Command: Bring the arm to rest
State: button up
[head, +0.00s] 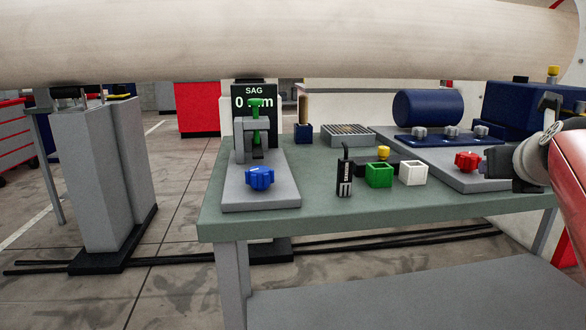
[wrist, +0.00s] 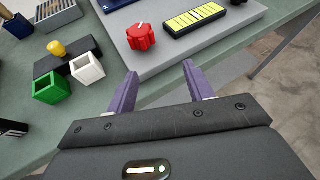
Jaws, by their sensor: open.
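My gripper (wrist: 160,72) is open in the wrist view, with two purple fingers apart and nothing between them. Its fingertips lie over the near edge of the grey plate, just short of a red knob (wrist: 141,37). In the head view my gripper (head: 485,166) is at the right, close to the red knob (head: 467,161); whether they touch cannot be told there. The arm reaches in from the right edge over the green table (head: 330,215).
A white cup (head: 413,174), a green cup (head: 379,175) and a black SENSOR block (head: 345,176) stand left of my gripper. A blue knob (head: 260,177) is on the left plate. A large pale roll (head: 280,40) spans the top. The table's front edge is clear.

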jog(key=s+a+f+n+g+y, duration=0.1)
jog(key=s+a+f+n+y, duration=0.15)
jog(key=a+f+n, duration=0.55)
jog(key=s+a+f+n+g+y, duration=0.15)
jog(key=s+a+f+n, duration=0.25)
jog(key=a+n, duration=0.45)
jog(key=s+a+f+n+g, duration=0.2)
jog(key=s+f+n, duration=0.4)
jog(key=n, duration=0.5)
jog(key=s+a+f+n+g, duration=0.2)
jog(key=s+f+n, duration=0.5)
jog(key=n, duration=0.4)
jog(key=shift+a+f+y, duration=0.25)
jog(key=shift+a+y, duration=0.05)
jog(key=shift+a, duration=0.5)
